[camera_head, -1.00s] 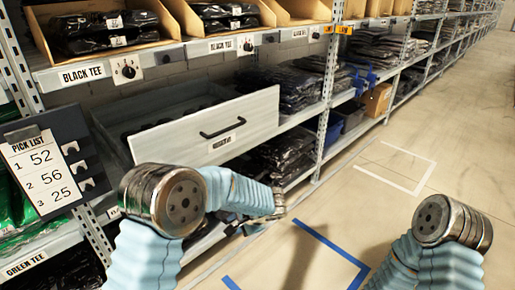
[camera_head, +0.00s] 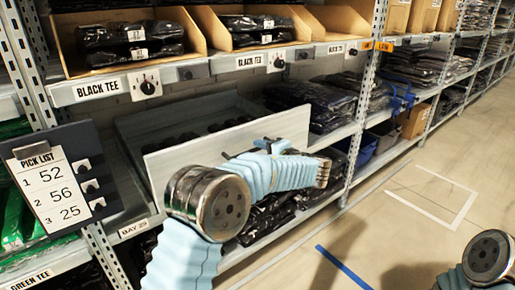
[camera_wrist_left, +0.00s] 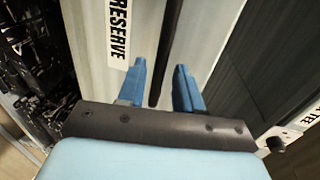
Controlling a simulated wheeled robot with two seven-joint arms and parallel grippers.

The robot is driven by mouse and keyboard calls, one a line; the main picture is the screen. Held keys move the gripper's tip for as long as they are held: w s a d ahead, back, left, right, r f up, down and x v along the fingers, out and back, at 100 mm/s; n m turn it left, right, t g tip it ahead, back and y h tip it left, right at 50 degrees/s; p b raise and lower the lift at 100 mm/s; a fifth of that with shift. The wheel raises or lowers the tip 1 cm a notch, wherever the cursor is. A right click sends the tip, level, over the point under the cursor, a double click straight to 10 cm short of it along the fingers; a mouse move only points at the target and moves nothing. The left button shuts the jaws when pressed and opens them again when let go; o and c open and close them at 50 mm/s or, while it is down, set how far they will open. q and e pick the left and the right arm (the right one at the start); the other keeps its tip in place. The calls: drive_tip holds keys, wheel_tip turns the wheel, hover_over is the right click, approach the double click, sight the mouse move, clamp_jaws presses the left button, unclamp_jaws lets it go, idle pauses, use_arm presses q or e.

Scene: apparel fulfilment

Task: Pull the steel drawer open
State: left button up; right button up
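The steel drawer's pale grey front (camera_head: 180,161) stands out from the shelf in the head view, with part of its inside visible behind it. My left gripper (camera_head: 268,143) is at the drawer front and hides most of the handle there. In the left wrist view, its two blue fingers (camera_wrist_left: 160,82) are open on either side of the dark bar handle (camera_wrist_left: 170,45), with a gap to each finger. A "RESERVE" label (camera_wrist_left: 119,32) is on the drawer front beside the handle. My right gripper is out of view; only part of my right arm shows at lower right.
Cardboard bins (camera_head: 190,35) of black packets sit on the shelf above the drawer. A pick list board (camera_head: 52,185) hangs at left. A shelf upright (camera_head: 366,100) stands right of the drawer. Open floor (camera_head: 410,225) lies at right, marked with tape.

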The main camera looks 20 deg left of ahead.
use_arm(q)
drive_tip(key=shift+x, duration=1.3)
clamp_jaws()
